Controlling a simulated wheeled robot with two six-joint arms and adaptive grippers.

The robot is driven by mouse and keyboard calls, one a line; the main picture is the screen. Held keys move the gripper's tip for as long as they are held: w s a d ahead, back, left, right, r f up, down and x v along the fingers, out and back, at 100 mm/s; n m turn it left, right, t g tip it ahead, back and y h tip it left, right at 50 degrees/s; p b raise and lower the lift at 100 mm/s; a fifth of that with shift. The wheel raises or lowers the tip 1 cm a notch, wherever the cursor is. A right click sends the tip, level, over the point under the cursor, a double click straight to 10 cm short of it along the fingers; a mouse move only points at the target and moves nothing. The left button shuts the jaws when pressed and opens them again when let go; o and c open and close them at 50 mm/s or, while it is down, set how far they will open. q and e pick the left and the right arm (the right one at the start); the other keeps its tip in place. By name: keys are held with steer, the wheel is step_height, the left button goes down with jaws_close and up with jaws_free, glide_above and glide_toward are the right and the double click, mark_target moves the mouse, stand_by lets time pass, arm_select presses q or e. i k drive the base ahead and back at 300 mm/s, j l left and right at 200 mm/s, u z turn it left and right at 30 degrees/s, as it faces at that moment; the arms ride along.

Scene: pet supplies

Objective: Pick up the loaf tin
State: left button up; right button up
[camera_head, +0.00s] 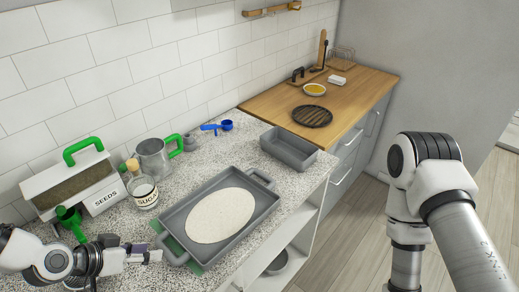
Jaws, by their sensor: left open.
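The loaf tin (288,148) is a grey, empty rectangular tin standing upright on the speckled counter, near its right end. My left gripper (152,257) is at the lower left, low over the counter beside the near-left corner of the roasting tray. It is open with nothing seen in it, and well apart from the loaf tin. My right arm shows at the right over the floor, but its gripper is outside the picture.
A grey roasting tray (254,224) with a pale oval slab (220,215) lies between my left gripper and the loaf tin. A sugar jar (142,188), metal jug (153,158), seeds box (70,185) and green scoop (72,222) stand at left. A wooden counter (357,92) lies beyond.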

mark_target(298, 154)
steer(key=z, duration=0.2)
steer(key=i+l+z, duration=0.2)
steer(key=i+l, duration=0.2)
steer(key=l, duration=0.2)
steer(key=i+l+z, duration=0.2)
steer(key=i+l, duration=0.25)
steer(key=l, duration=0.1)
